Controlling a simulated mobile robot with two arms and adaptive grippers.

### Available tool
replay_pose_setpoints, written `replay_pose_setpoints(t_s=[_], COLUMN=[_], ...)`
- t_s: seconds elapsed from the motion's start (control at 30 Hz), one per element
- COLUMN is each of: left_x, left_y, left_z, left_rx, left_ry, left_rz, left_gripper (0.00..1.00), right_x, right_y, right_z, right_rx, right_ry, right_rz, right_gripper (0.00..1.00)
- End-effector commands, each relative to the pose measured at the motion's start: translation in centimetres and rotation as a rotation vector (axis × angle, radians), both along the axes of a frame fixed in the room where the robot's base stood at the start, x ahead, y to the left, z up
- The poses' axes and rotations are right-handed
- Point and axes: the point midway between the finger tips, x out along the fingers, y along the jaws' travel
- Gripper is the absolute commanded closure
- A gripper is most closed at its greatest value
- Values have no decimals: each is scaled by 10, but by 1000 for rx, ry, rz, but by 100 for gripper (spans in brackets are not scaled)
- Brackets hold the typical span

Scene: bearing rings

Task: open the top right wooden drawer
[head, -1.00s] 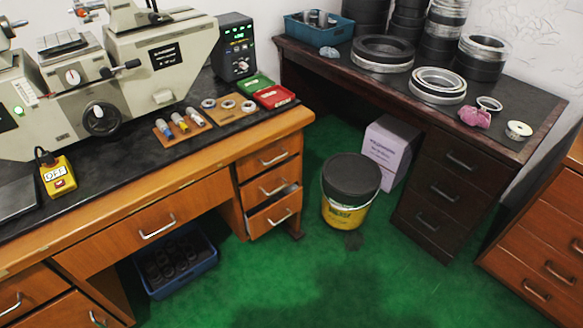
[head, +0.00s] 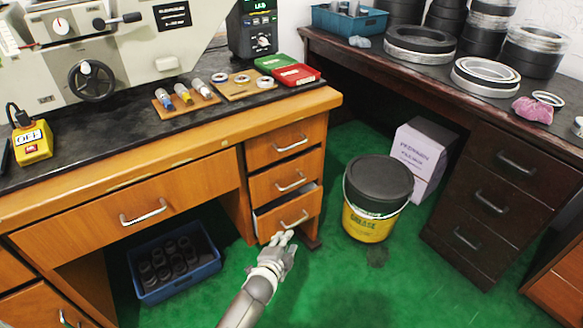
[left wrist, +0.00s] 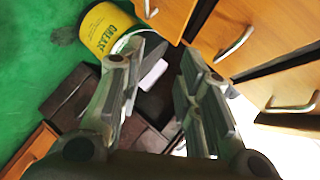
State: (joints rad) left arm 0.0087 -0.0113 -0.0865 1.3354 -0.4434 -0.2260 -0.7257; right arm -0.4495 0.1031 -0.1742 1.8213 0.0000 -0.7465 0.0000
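The top right wooden drawer (head: 268,152) is shut in the light wooden desk, with a silver bar handle (head: 291,143). Below it are a shut middle drawer (head: 268,188) and a bottom drawer (head: 275,222) that stands slightly open. My left gripper (head: 284,238) is in front of and below the bottom drawer in the head view, apart from the top handle. In the left wrist view my left gripper (left wrist: 160,50) has its fingers spread with nothing held. Drawer fronts with handles (left wrist: 235,45) show to its right, seen tilted. My right gripper is not in view.
A yellow grease bucket (head: 375,200) with a dark lid stands right of the drawers, before a pale box (head: 420,155). A blue crate (head: 172,285) of dark parts lies under the desk. A dark desk (head: 480,175) stands at right. Green floor is clear in front.

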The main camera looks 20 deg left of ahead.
Motion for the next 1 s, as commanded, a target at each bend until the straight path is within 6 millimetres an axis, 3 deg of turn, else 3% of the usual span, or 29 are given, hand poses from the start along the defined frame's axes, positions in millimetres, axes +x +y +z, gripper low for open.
replay_pose_setpoints(t_s=[0.03, 0.1, 0.2, 0.4, 0.5, 0.73, 1.0], left_x=[20, 41, 61, 74, 75, 85, 124], left_y=[1, 5, 11, 22, 26, 29, 33], left_z=[12, 46, 92, 164, 185, 199, 203], left_rx=[56, 146, 272, 464, 517, 548, 547], left_ry=[-75, -168, -289, -451, -492, -515, -512], left_rz=[-13, -27, -30, -2, 11, 19, 17], left_gripper=[68, 68, 68, 68, 68, 68, 68], right_x=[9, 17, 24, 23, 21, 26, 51], right_y=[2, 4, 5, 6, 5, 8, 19], right_z=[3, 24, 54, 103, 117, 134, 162], right_rx=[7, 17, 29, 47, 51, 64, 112], right_ry=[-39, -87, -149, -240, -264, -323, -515], right_rz=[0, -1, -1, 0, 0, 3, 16], right_gripper=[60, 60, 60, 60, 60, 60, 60])
